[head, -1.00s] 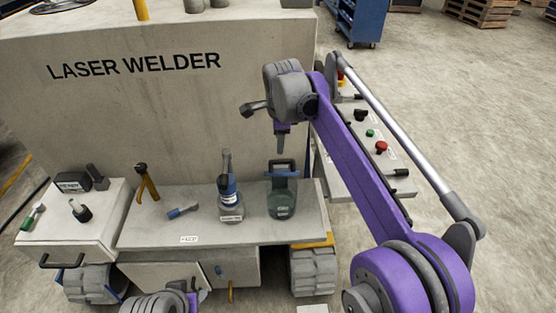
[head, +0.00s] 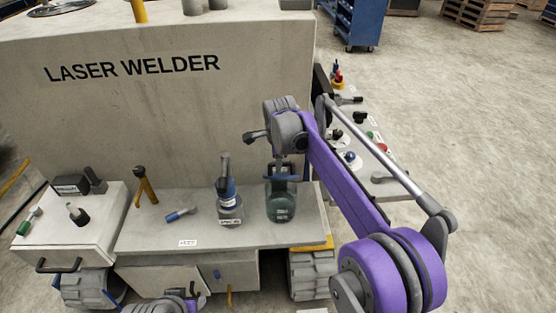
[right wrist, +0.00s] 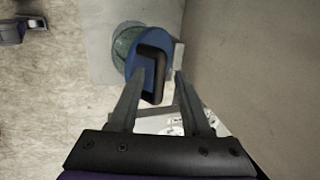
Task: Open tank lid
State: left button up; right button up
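The tank is a dark green glass jar (head: 281,203) on the bench shelf, with a blue lid and a black loop handle. In the right wrist view the blue lid (right wrist: 133,66) and its black handle (right wrist: 151,72) are below my gripper. My right gripper (right wrist: 161,78) is open, its two fingers apart with part of the handle in the space between the tips. I cannot tell whether either finger touches it. In the head view my right gripper (head: 278,166) points down at the tank's top, partly hiding the lid.
A small blue tool (head: 180,214) and a yellow-handled tool (head: 145,187) are further left. The laser welder's wall (head: 180,110) rises behind. A control panel with buttons (head: 372,145) lies at right.

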grip_shut()
dwell(1.2)
